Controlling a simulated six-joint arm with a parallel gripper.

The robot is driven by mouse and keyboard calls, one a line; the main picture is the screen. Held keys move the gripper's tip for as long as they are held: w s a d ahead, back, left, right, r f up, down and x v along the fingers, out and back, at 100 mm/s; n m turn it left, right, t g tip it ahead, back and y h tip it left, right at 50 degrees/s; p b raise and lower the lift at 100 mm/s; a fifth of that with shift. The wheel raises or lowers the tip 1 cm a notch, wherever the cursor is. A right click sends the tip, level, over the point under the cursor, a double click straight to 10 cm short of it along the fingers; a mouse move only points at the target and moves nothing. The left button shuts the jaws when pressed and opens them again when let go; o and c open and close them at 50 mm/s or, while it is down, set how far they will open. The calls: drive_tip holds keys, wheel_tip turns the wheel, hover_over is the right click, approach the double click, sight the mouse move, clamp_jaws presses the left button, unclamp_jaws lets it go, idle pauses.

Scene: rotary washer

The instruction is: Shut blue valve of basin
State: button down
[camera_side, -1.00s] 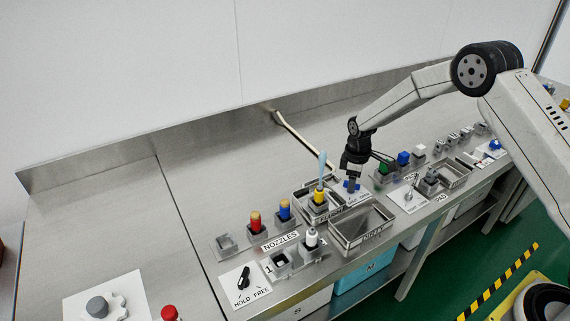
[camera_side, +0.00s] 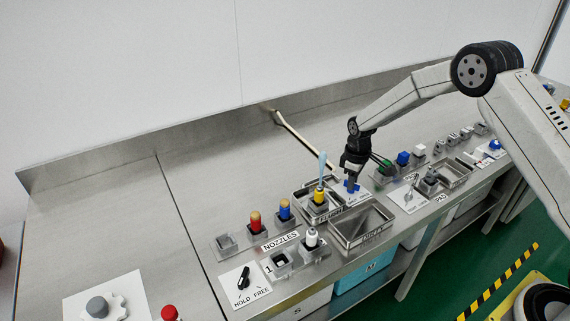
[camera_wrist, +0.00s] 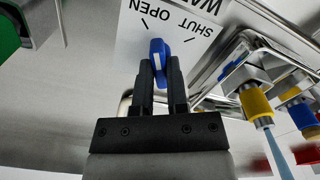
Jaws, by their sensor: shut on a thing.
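The blue valve handle (camera_wrist: 157,50) sits on a white plate (camera_wrist: 128,48) marked OPEN and SHUT. In the wrist view the words are upside down, OPEN at left and SHUT at right. The handle is nearly upright in that view, and I cannot tell exactly which mark it lines up with. My gripper (camera_wrist: 161,66) is shut on the handle, one finger on each side. In the side view my gripper (camera_side: 352,180) points down at the blue handle (camera_side: 354,187), which it partly hides. The metal basin (camera_side: 299,203) is just left of the valve.
A yellow-banded nozzle (camera_side: 319,197) with a pale blue tip stands at the basin. An open metal tray (camera_side: 340,238) lies in front.

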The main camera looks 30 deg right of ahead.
drive_tip(key=m, duration=1)
drive_tip(key=shift+m, duration=2.3)
drive_tip(key=c, duration=0.6)
unclamp_jaws()
drive_tip(key=shift+c, duration=0.2)
drive_tip(key=shift+r, duration=3.95)
